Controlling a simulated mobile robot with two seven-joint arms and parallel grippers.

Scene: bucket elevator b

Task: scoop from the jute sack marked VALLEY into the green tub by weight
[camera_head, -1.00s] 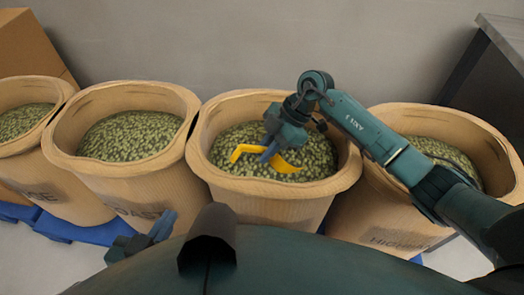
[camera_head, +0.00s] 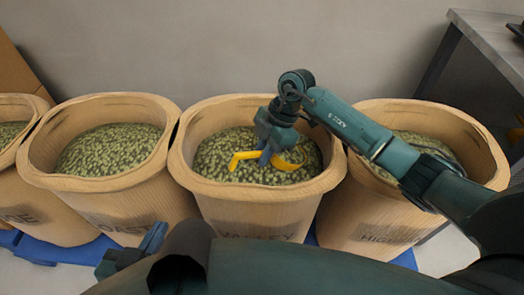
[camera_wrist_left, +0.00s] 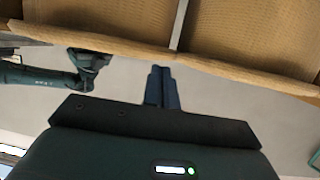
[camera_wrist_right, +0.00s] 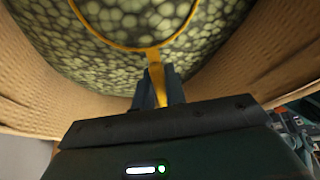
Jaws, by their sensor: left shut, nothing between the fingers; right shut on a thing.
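The jute sack marked VALLEY (camera_head: 255,208) stands in the middle of the head view, open and full of green beans (camera_head: 212,156). My right gripper (camera_head: 268,150) is over the sack mouth, shut on the handle of a yellow scoop (camera_head: 288,163). The scoop is at the bean surface; its yellow rim (camera_wrist_right: 150,49) shows in the right wrist view with beans inside its curve. I cannot tell how deep it sits. My left gripper (camera_head: 153,238) is shut and empty, low in front of the sacks; its fingers (camera_wrist_left: 162,87) show together in the left wrist view. No green tub is clearly visible.
A sack marked COAST (camera_head: 125,205) stands left of VALLEY, another (camera_head: 30,205) further left, and one marked HIGHLAND or similar (camera_head: 385,220) at right under my right arm. Blue pallets (camera_head: 400,260) lie below. A grey table (camera_head: 490,40) stands at far right.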

